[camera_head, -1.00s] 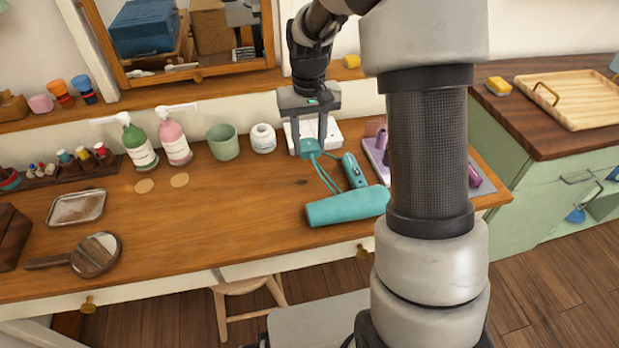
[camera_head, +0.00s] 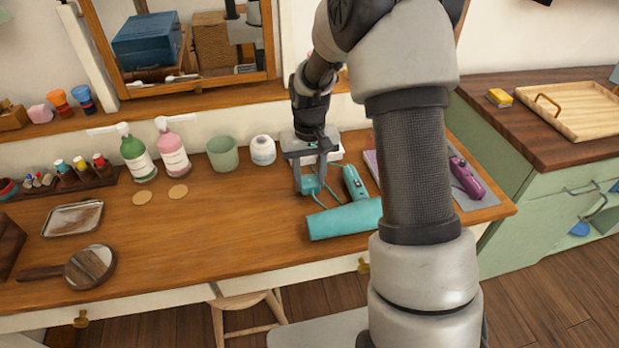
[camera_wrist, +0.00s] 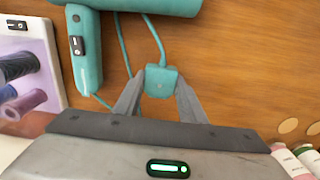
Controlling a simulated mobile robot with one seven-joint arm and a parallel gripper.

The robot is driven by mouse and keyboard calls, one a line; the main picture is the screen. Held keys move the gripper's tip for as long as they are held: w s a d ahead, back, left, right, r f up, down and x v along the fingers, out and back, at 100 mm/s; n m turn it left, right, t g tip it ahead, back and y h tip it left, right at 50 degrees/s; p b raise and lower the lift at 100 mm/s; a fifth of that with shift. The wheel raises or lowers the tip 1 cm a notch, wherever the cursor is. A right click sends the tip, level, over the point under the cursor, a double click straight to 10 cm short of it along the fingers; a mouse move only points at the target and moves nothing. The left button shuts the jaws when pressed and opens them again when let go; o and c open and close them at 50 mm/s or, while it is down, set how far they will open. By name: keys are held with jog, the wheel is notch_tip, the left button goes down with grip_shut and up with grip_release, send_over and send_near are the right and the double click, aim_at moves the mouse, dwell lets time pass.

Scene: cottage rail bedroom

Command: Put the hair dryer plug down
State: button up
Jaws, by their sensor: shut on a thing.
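The teal hair dryer (camera_head: 343,219) lies on the wooden dressing table (camera_head: 240,235), its handle pointing toward the wall. Its teal plug (camera_head: 311,184) is a small block on a teal cord. My gripper (camera_head: 311,190) is shut on the plug, low over the table just left of the dryer's handle. The wrist view shows the plug (camera_wrist: 161,81) between my two fingertips (camera_wrist: 160,88), with the cord running from it to the dryer (camera_wrist: 88,50). I cannot tell whether the plug touches the table.
A white object, partly hidden, stands behind my gripper. A white jar (camera_head: 263,150) and green cup (camera_head: 222,153) stand to the left. A tray with a purple tool (camera_head: 466,178) lies at right, partly behind my arm.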

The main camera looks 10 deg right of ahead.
jog(key=shift+f, duration=0.45)
jog(key=o, duration=1.1)
jog(key=shift+r, duration=0.1)
jog(key=shift+c, duration=0.2)
